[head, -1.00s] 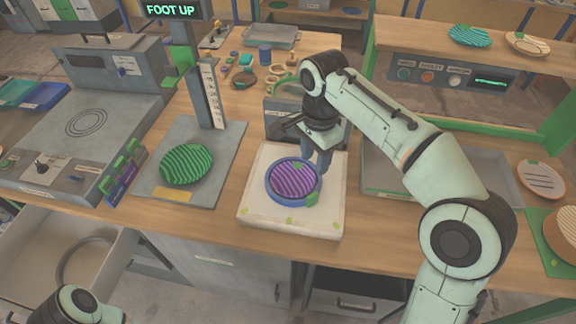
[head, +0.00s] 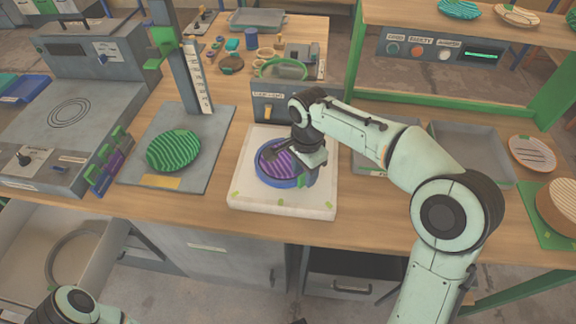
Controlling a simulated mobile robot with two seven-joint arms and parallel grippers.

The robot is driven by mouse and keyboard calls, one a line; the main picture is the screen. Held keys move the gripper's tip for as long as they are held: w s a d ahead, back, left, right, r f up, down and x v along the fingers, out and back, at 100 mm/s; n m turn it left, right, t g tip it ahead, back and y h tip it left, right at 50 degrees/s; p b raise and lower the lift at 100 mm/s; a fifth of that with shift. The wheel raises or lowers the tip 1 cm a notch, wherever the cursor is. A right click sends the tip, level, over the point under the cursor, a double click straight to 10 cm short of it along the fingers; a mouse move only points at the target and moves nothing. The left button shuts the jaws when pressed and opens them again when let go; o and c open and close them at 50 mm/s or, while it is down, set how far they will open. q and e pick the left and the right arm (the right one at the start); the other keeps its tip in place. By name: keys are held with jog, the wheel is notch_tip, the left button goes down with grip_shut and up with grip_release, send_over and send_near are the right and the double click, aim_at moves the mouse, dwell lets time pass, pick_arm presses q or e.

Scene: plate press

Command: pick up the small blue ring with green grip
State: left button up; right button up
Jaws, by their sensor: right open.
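The small blue ring (head: 264,174) lies on a white square block (head: 250,200) on the bench. It surrounds a purple striped plate (head: 275,160). My right gripper (head: 301,176) is open over the ring's right side, with its fingers low near the rim. The gripper covers that part of the ring, and its green grip cannot be made out clearly. I cannot tell whether the fingers touch the ring. Part of my left arm shows at the bottom left; its gripper is out of view.
A grey stand (head: 203,115) with a green striped plate (head: 174,150) is left of the block. A grey box (head: 266,103) with a green hoop (head: 262,70) above it stands behind. A grey tray (head: 468,150) is to the right. The bench in front of the block is clear.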

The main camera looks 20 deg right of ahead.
jog(key=shift+f, duration=0.15)
grip_shut()
